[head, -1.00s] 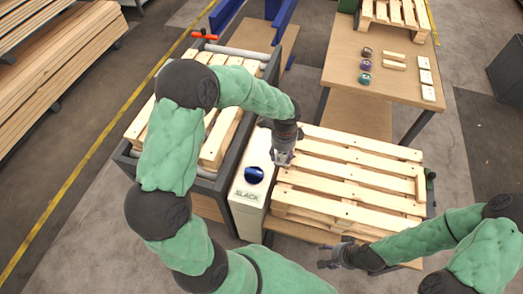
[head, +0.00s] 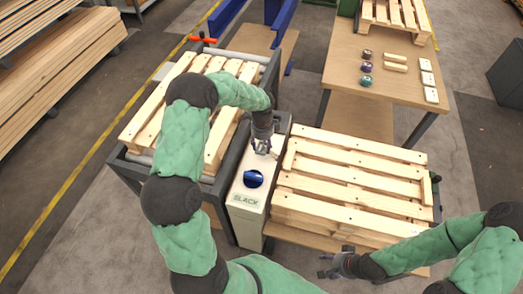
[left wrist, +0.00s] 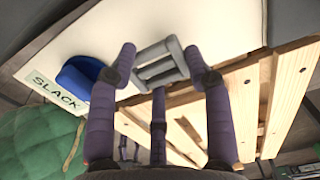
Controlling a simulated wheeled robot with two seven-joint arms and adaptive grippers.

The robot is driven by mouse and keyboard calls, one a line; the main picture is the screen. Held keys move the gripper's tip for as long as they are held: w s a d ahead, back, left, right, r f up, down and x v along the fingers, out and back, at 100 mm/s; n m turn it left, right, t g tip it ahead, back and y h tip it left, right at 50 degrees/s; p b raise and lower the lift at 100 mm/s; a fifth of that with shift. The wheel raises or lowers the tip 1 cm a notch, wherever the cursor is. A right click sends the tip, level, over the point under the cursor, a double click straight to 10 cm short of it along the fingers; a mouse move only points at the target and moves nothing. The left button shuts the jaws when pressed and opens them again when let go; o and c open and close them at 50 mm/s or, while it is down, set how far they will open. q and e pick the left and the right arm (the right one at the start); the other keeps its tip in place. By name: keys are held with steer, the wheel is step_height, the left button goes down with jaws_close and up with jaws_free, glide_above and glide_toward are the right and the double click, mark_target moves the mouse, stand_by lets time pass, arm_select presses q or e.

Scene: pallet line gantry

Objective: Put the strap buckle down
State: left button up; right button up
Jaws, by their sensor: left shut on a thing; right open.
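The strap buckle (left wrist: 160,62), a grey frame with crossbars, sits between the fingers of my left gripper (left wrist: 160,75) in the left wrist view. It is held over the white top of a box labelled SLACK; I cannot tell whether it touches that top. In the head view, my left gripper (head: 263,148) is at the far end of the white SLACK box (head: 246,200), beyond its rounded blue part (head: 253,179). The buckle is small and hard to make out there. My right gripper (head: 335,265) is open and empty near the front of the right pallet.
A wooden pallet (head: 350,185) lies right of the box, and another pallet (head: 190,105) lies in a dark frame to the left. A wooden table (head: 385,55) at the back holds several small coloured items and blocks.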

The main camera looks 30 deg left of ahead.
mark_target(261, 145)
arm_select(q)
steer(key=f, duration=0.1)
steer(key=f+b, duration=0.2)
steer(key=f, duration=0.1)
steer(key=shift+w+a+f, duration=0.1)
steer(key=shift+w+a, duration=0.1)
steer(key=shift+a, duration=0.15)
steer(key=o, duration=1.2)
step_height(261, 145, up, 12)
steer(key=p, duration=0.4)
